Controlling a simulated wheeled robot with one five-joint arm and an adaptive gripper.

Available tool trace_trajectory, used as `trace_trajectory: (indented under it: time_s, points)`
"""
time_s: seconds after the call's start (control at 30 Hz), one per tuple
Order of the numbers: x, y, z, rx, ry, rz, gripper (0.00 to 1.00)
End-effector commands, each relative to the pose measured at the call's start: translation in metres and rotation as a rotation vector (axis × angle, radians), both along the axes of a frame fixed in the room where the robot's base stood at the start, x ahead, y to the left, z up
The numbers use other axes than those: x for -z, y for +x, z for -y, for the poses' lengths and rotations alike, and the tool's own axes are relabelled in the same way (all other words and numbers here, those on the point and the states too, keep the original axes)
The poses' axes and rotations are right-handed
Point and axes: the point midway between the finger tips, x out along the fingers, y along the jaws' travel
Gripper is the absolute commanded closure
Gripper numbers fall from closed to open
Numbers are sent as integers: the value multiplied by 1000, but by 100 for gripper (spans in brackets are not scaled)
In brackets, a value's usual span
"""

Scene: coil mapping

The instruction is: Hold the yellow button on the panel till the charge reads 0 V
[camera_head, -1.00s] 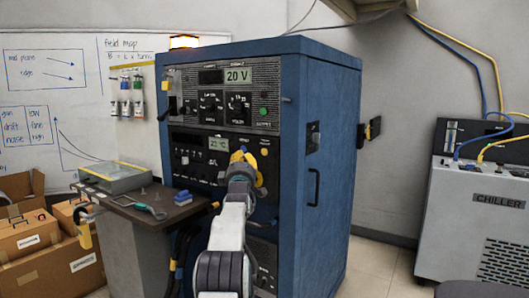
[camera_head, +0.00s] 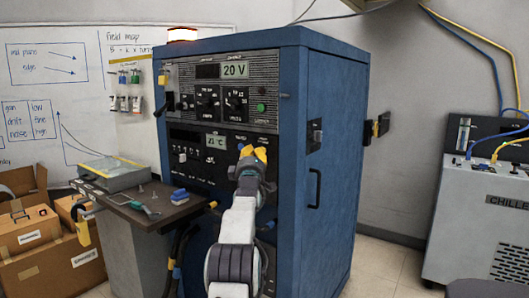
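The panel (camera_head: 186,146) is the dark front of a blue cabinet (camera_head: 333,150). Its upper display (camera_head: 235,70) reads 20 V; a lower display (camera_head: 216,141) appears to read 21 °C. My gripper (camera_head: 254,153), with yellow fingertips, is raised in front of the lower panel's right part. Its fingertips are close together, but whether they are fully shut is unclear. I cannot pick out the yellow button apart from the yellow fingertips; it is probably hidden behind them. Contact with the panel cannot be judged.
A side table (camera_head: 160,212) with a grey box (camera_head: 112,173) and small tools stands left of the cabinet. Cardboard boxes (camera_head: 45,255) are at far left. A chiller (camera_head: 485,210) stands at right, with free floor (camera_head: 385,265) between it and the cabinet.

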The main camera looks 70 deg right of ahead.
Motion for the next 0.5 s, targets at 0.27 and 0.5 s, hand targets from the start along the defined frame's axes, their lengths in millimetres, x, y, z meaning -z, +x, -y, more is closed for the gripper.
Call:
trace_trajectory:
  time_s: [0.27, 0.5]
  points:
    - [0, 0, 0, 0, 0, 0, 100]
    - [0, 0, 0, 0, 0, 0, 100]
